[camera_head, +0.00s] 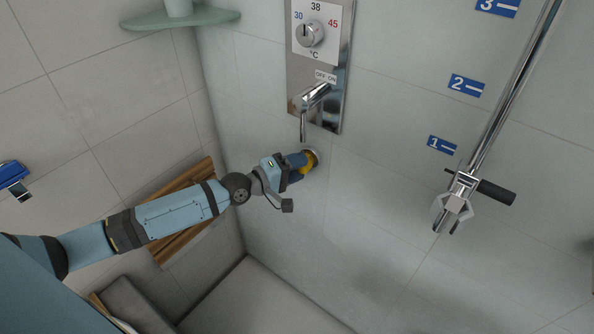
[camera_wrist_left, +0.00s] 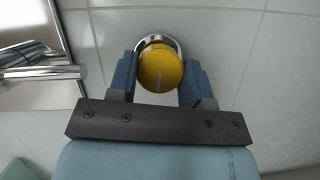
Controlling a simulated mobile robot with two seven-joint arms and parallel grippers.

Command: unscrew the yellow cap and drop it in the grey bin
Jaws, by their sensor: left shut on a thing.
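The yellow cap (camera_head: 311,158) sits on a round metal fitting on the tiled wall, below the shower lever. In the left wrist view the yellow cap (camera_wrist_left: 160,68) is a round disc with a pale mark, in front of a shiny metal ring (camera_wrist_left: 171,40). My left gripper (camera_head: 303,160) reaches it from the left, and its blue fingers (camera_wrist_left: 158,78) stand on either side of the cap, shut on it. The cap's far side is hidden. The grey bin is not clearly seen in either view. My right gripper is not in view.
A metal lever (camera_head: 314,97) and temperature dial (camera_head: 309,34) are on a steel panel just above my gripper. A rail with a shower holder (camera_head: 455,203) stands at the right. A wooden slatted seat (camera_head: 185,238) is behind my left arm. A glass shelf (camera_head: 205,17) is at top left.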

